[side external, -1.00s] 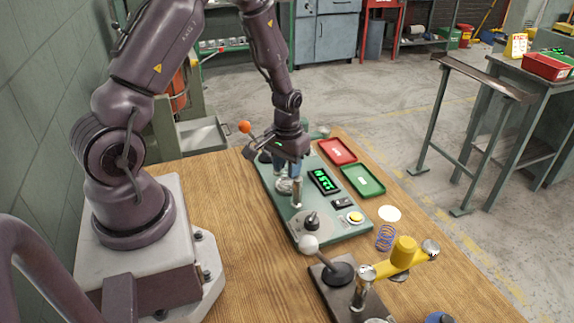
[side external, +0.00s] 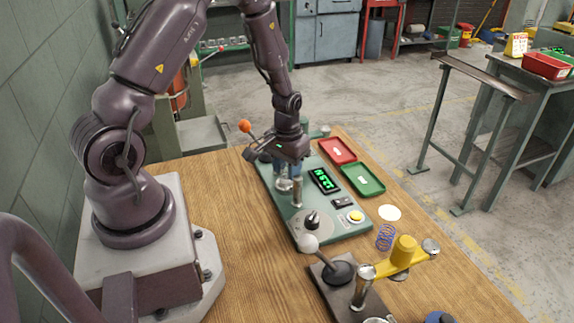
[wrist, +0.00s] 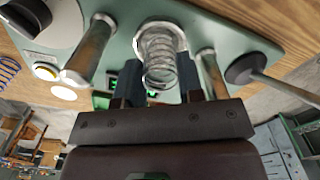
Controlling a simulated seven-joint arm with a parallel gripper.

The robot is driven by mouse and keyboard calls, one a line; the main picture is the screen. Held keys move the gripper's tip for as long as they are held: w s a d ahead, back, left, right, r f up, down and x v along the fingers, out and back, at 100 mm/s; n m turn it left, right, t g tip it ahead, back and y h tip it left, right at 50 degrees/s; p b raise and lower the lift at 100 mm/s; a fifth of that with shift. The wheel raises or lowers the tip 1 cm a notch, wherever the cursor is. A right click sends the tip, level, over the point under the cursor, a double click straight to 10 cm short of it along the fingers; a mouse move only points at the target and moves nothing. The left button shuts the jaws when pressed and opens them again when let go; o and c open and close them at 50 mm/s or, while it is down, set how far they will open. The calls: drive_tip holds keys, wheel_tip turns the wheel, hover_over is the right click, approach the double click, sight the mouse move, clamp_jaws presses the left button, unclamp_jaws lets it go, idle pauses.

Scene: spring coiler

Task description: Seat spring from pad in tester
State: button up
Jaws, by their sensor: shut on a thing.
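My gripper (wrist: 160,82) is shut on a silver coil spring (wrist: 158,57), which stands between its two dark fingers in the wrist view. The spring's far end is at a round metal seat of the tester, between two metal posts; whether it rests fully there I cannot tell. In the side view my gripper (side external: 281,171) is low over the green tester base (side external: 335,228), and the spring is mostly hidden. The tester has a green-lit display (side external: 323,180). A bare white pad (side external: 389,213) lies on the bench just right of the base.
A blue coil spring (side external: 385,237) stands near the pad. A yellow-armed fixture (side external: 402,252) with a grey ball lever is at the front. A red tray (side external: 338,150) and a green tray (side external: 363,180) lie beyond the display. An orange-knobbed lever (side external: 245,126) is beside my gripper.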

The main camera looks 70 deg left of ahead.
drive_tip(key=shift+f, duration=0.1)
drive_tip(key=o, duration=1.1)
drive_tip(key=shift+w+a+r, duration=0.1)
drive_tip(key=shift+a+r, duration=0.05)
drive_tip(key=shift+r, duration=4.3)
